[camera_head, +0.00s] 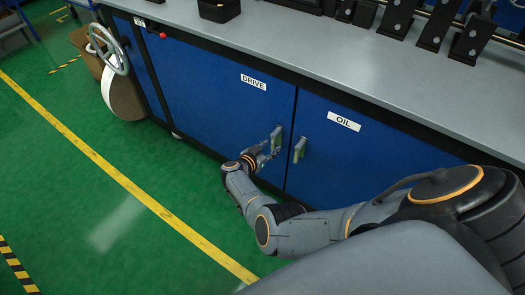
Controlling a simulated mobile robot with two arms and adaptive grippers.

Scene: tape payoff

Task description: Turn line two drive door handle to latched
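The blue door labelled DRIVE (215,95) is closed on the front of the grey-topped cabinet. My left gripper is not in view.
The OIL door (345,155) is just right, with a similar handle (299,150) close to my gripper. A handwheel (110,50) and a white roll (120,92) stand at the cabinet's left end. Dark fixtures (437,25) stand on the worktop (300,45). The green floor in front is clear.

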